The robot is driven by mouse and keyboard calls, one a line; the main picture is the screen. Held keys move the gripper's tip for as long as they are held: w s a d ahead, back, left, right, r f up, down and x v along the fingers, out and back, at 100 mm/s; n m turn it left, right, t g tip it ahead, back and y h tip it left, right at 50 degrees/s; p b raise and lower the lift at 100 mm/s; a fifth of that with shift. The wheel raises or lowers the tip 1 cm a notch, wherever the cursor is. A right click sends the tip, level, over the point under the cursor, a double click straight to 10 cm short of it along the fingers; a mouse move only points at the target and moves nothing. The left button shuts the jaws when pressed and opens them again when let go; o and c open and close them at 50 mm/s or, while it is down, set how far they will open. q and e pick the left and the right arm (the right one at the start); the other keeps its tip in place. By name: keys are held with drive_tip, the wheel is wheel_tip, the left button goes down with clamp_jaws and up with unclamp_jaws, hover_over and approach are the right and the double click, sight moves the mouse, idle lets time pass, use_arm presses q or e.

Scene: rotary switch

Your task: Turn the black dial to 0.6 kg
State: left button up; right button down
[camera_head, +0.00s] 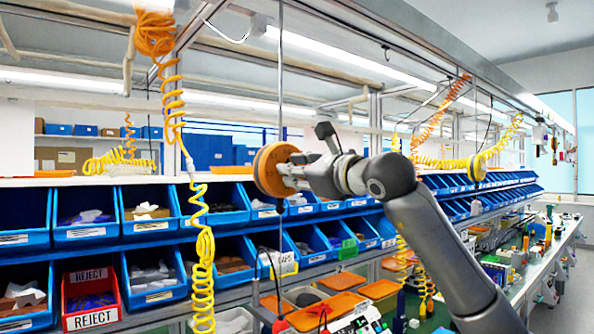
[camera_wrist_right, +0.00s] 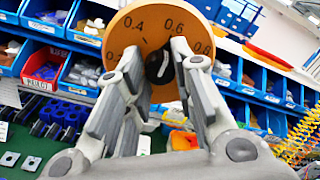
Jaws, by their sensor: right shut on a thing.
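An orange round dial plate (camera_head: 272,170) hangs in front of the blue bins in the head view, seen nearly edge-on. In the right wrist view the plate (camera_wrist_right: 120,30) faces me, with 0.4 at upper left, 0.6 at upper right and a partly hidden 0.8 at right. The black dial (camera_wrist_right: 158,66) sits at its centre with a white pointer line that leans up and right, roughly toward 0.6; its exact alignment is hard to tell. My right gripper (camera_head: 287,172) is shut on the black dial, one finger on each side. My left gripper is out of view.
Blue bins (camera_head: 84,232) fill the rack behind the dial, with a red REJECT bin (camera_head: 92,296) at lower left. A yellow coiled hose (camera_head: 203,262) hangs left of the dial. Orange trays (camera_head: 342,281) lie below, and a cluttered workbench (camera_head: 548,262) runs along the right.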

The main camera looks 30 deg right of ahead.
drive_tip(key=shift+n, duration=0.3)
drive_tip(key=c, duration=1.2)
unclamp_jaws()
drive_tip(key=s, duration=1.2)
drive_tip(key=shift+d+f, duration=0.25)
drive_tip(key=shift+d, duration=0.05)
